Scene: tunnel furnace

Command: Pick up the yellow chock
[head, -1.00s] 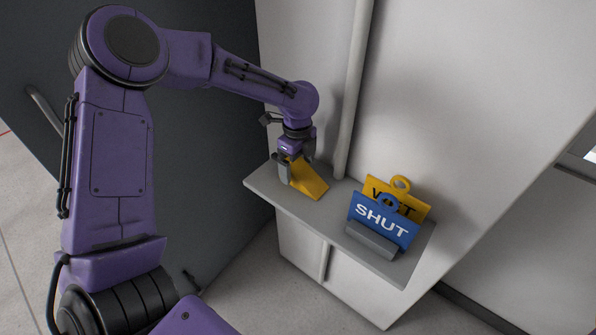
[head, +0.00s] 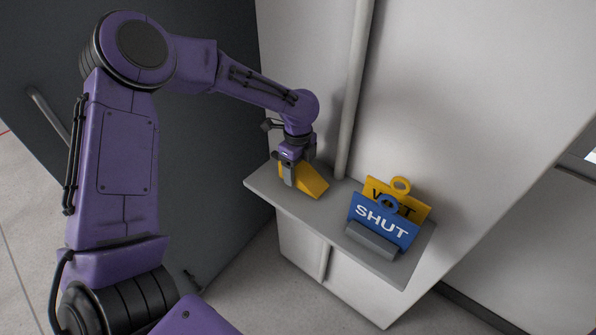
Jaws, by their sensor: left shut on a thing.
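The yellow chock (head: 312,184) is a wedge at the left end of a grey shelf (head: 330,212). My left gripper (head: 292,178) comes down on it from above and is shut on its taller left part. One finger shows in front of the chock; the other is largely hidden. The chock is on the shelf or very close to it; I cannot tell whether it touches. My right gripper is not in view.
A blue sign (head: 381,222) reading SHUT and a yellow sign (head: 410,203) behind it stand in a grey holder (head: 373,241) at the shelf's right. A vertical pipe (head: 353,95) rises behind the shelf. A dark door (head: 215,150) with a handle is at left.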

